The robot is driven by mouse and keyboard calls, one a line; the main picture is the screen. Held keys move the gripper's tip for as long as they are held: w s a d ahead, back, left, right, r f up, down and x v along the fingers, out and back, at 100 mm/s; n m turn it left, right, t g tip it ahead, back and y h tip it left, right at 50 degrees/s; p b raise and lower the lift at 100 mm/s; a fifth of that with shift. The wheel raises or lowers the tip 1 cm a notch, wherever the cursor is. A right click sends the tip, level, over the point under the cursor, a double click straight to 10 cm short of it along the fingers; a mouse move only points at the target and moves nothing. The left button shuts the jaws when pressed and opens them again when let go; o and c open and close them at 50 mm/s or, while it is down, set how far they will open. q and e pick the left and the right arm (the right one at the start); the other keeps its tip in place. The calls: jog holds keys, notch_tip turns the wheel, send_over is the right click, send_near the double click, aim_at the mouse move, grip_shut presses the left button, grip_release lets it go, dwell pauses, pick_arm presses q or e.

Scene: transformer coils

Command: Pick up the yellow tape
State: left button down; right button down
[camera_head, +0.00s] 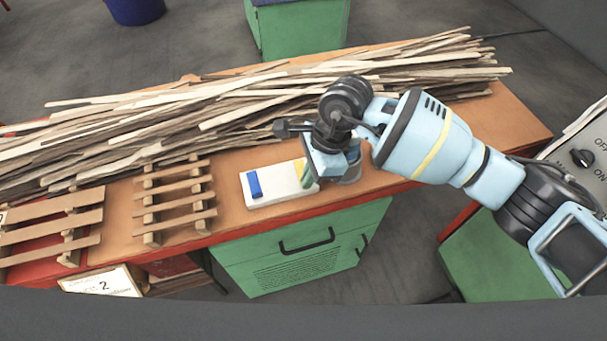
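A white tray (277,193) lies near the front edge of the table. A blue piece (255,184) sits on its left part. A narrow yellow-green piece (302,172), possibly the yellow tape, shows at the tray's right end and is partly covered by my gripper. My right gripper (321,175) is low over this right end, coming in from the right. Its fingertips are mostly hidden by its own body, so I cannot tell whether it is open or touches the piece. My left gripper is out of view.
A long heap of thin wooden strips (215,108) covers the back of the orange table (400,170). Slatted wooden pallets (175,208) lie to the left of the tray. A green cabinet (300,262) is below the front edge. A grey control panel (585,158) stands at the right.

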jog(key=shift+r, duration=0.1)
jog(key=shift+r, duration=0.5)
notch_tip(320, 180, up, 2)
jog(key=shift+r, duration=0.1)
jog(key=s+r+b, duration=0.1)
jog(key=s, duration=1.5)
jog(key=shift+a+r, duration=0.3)
jog(key=shift+a, duration=0.1)
jog(key=w+d+r+n+h, duration=0.1)
jog(key=w+d+r+n, duration=0.1)
jog(key=d+n, duration=0.3)
jog(key=w+d+r+n+g+h, duration=0.1)
jog(key=d+r+n, duration=0.3)
jog(key=d, duration=0.5)
jog(key=w+d+r+n+g+h, duration=0.1)
jog(key=w+d+r+n, duration=0.3)
jog(key=d, duration=0.4)
jog(key=shift+r+n, duration=0.35)
jog(key=shift+n, duration=0.45)
jog(key=shift+s, duration=0.1)
